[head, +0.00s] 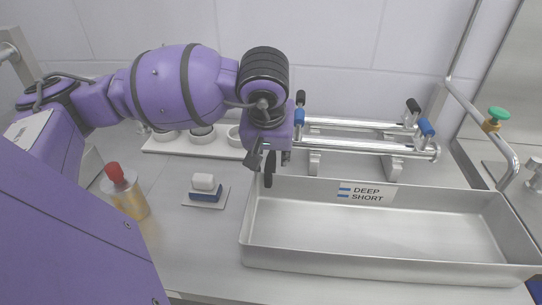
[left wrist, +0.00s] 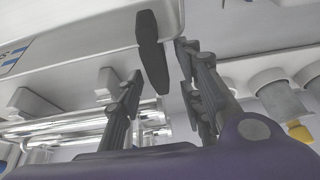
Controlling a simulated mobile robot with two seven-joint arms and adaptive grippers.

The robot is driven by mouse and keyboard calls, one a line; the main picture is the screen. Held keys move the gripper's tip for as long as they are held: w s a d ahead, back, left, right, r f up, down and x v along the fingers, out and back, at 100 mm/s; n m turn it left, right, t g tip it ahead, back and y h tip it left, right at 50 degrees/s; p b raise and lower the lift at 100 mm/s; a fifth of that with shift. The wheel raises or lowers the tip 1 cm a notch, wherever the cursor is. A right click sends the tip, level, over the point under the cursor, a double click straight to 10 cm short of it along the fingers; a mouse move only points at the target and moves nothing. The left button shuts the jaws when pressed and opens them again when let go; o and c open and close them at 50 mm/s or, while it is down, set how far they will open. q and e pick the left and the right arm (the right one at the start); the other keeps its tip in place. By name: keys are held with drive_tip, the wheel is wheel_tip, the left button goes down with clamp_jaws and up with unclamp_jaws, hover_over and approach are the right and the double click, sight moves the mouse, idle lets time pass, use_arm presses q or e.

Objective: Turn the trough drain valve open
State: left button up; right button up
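The steel trough (head: 380,262) stands on the bench at the right, with a label reading DEEP and SHORT on its back wall. A dark lever, seemingly the drain valve handle (head: 268,172), shows at the trough's back left corner. The left wrist view shows this lever (left wrist: 152,50) close up beside the trough wall. My left gripper (head: 269,158) is over that corner, fingers spread. In the left wrist view the gripper (left wrist: 165,92) has the lever's end between its fingers, with visible gaps; I see no clear contact. The valve body is hidden. My right gripper is out of view.
Steel rails (head: 365,135) with blue and black ends run behind the trough. A green-knobbed brass valve (head: 496,117) sits by a pipe at right. A red-capped bottle (head: 125,192), a small white-and-blue block (head: 205,188) and a rack of cups (head: 170,143) are at left.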

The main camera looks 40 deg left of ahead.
sight(269, 172)
use_arm(q)
drive_tip(key=v, duration=1.1)
drive_tip(key=shift+r, duration=0.25)
drive_tip(key=shift+d, duration=0.1)
